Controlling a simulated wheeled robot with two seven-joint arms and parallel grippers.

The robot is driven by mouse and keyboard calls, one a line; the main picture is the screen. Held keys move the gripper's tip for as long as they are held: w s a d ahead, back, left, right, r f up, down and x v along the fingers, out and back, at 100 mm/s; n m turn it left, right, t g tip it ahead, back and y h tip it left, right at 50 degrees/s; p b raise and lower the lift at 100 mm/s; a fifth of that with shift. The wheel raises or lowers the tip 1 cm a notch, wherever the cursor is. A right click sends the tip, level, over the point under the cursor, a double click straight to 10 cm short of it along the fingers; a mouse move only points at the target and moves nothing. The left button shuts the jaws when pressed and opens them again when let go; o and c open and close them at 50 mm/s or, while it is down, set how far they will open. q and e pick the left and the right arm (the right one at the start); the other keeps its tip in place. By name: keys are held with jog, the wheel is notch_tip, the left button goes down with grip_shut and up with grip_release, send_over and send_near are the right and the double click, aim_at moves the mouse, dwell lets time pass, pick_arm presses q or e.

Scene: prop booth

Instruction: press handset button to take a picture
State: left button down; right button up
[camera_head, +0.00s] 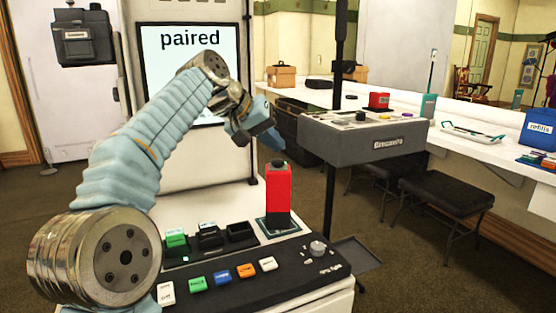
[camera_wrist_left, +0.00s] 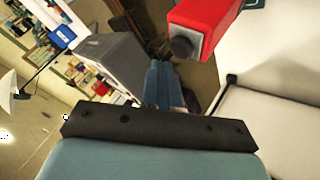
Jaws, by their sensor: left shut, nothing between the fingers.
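A red handset (camera_head: 278,190) with a black top stands upright on a dark square pad (camera_head: 277,222) at the back right of the control console (camera_head: 290,270). In the left wrist view the red handset (camera_wrist_left: 208,25) shows at the top, its dark round end toward the camera. My left gripper (camera_head: 276,140) is shut and empty, above the handset and slightly to its left, apart from it. It also shows in the left wrist view (camera_wrist_left: 165,85). A screen (camera_head: 192,50) behind reads "paired". My right gripper is not in view.
The console carries several coloured buttons and a knob (camera_head: 318,248). Dark slots (camera_head: 210,237) lie left of the handset, one with a green block. A grey camera stand unit (camera_head: 365,140) stands to the right. A black stool (camera_head: 440,195) and a white counter lie beyond.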

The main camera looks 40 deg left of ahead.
aim_at(274, 161)
pick_arm(q)
jog(key=shift+f, duration=0.2)
dwell(0.7)
jog(key=shift+f+b, duration=0.25)
jog(key=shift+b, duration=0.1)
jog(key=shift+f+b, duration=0.35)
jog(key=shift+f, duration=0.1)
dwell(0.5)
jog(key=shift+r, duration=0.1)
jog(key=shift+r+p, duration=0.75)
jog(key=shift+p, duration=0.1)
notch_tip(274, 161, up, 3)
jog(key=p, duration=0.2)
jog(key=shift+f+p, duration=0.1)
jog(key=shift+p, duration=0.3)
jog(key=shift+r+p, duration=0.55)
jog(key=shift+r, duration=0.65)
